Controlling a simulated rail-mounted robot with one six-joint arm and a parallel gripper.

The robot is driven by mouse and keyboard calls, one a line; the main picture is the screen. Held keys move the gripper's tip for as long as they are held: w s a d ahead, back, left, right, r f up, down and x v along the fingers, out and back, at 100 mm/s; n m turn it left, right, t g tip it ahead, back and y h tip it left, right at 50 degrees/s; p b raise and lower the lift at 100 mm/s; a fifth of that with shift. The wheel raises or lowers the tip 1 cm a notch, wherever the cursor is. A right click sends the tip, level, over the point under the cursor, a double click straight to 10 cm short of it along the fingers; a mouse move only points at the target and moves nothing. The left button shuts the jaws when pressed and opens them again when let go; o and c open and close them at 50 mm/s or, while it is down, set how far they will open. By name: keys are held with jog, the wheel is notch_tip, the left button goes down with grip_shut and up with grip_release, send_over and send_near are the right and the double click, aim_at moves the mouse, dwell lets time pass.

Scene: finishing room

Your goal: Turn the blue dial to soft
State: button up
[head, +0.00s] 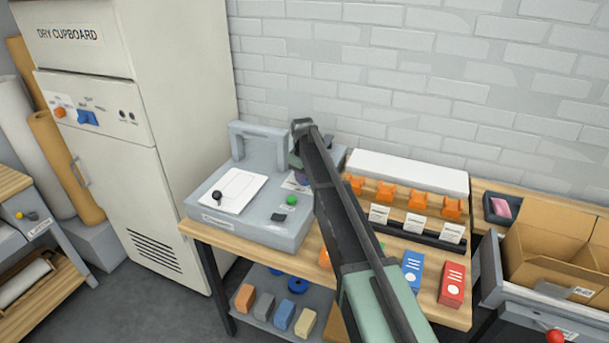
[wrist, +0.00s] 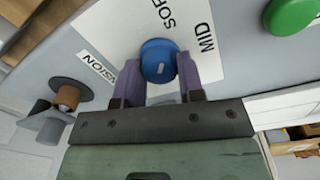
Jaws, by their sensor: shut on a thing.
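The blue dial (wrist: 160,58) sits on a white label plate (wrist: 120,28) in the wrist view. The words SOFT and MID are printed beside it. A small pale mark shows on the dial's face; I cannot tell which word it points to. My gripper (wrist: 159,72) has its two purple fingers on either side of the dial, shut on it.
A green button (wrist: 292,15) and a brown knob (wrist: 68,97) are near the dial. A lever with a black ball (head: 217,196) stands on the machine. Orange holders (head: 386,193) and small boxes (head: 411,270) lie to the right. The dry cupboard (head: 180,70) stands left.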

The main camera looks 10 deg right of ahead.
jog(key=shift+n, duration=0.7)
jog(key=o, duration=0.9)
jog(key=r+p, duration=1)
jog(key=shift+s+a+r+p, duration=0.15)
jog(key=shift+s+r+p, duration=0.05)
jog(key=shift+r+p, duration=0.2)
